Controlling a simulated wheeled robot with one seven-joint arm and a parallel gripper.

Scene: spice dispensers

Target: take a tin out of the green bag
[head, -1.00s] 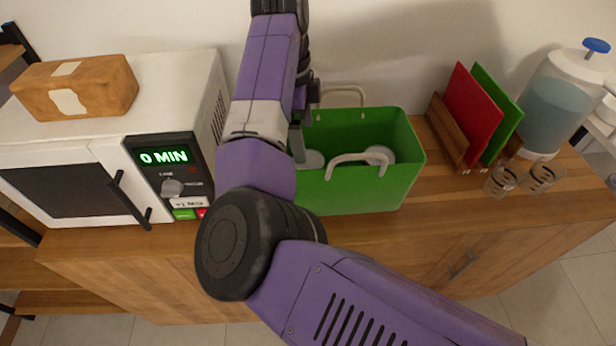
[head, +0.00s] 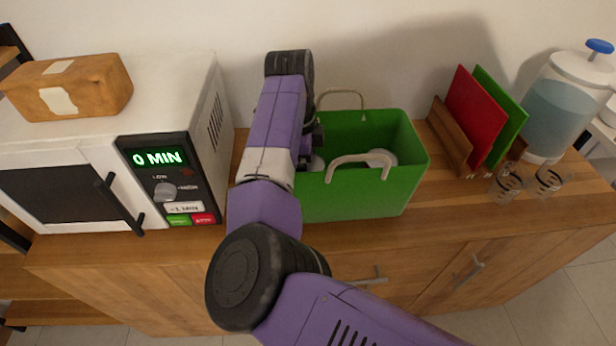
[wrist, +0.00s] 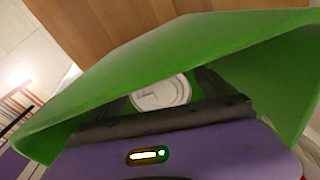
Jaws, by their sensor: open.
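The green bag (head: 365,190) stands open on the wooden counter, its two pale handles upright. In the head view, a round pale tin (head: 381,158) lies inside at the right, partly behind the front handle. Another pale round shape (head: 317,162) shows at the bag's left, mostly covered by my arm. In the wrist view, my gripper (wrist: 164,88) reaches into the bag with its dark fingers apart. A round white-grey tin lid (wrist: 161,94) shows between the fingers, deeper in the bag. I cannot tell whether the fingers touch it. The head view mostly hides my gripper.
A white microwave (head: 70,165) with an orange-brown block (head: 85,85) on top stands left of the bag. To the right are a rack with red (head: 473,115) and green boards, glasses (head: 508,183) and a water dispenser (head: 555,110). The wall is close behind.

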